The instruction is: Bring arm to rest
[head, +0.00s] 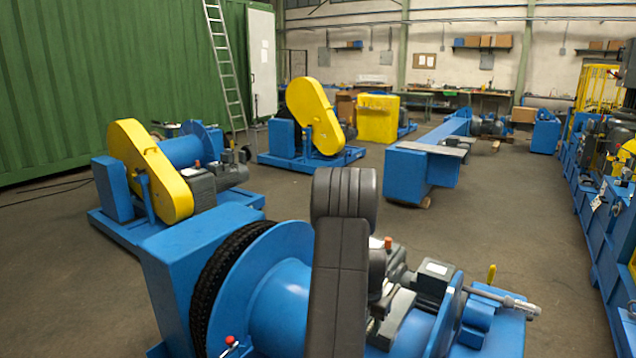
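Dark grey links of my own arm rise from the bottom edge at the middle of the head view, with a rounded joint on top. I cannot make out the fingers of my gripper, nor whether they hold anything. Right behind the arm stands a blue machine with a large drum (278,290) and a black chain-like band (222,268) around its left end. My arm hides part of the drum. Whether the arm touches the machine cannot be told.
A grey motor unit (437,277) and a rod (505,299) lie right of the arm. A blue machine with a yellow guard (150,170) stands left, another yellow guard (314,115) behind. Blue machinery lines the right edge. The floor (510,220) at right centre is open.

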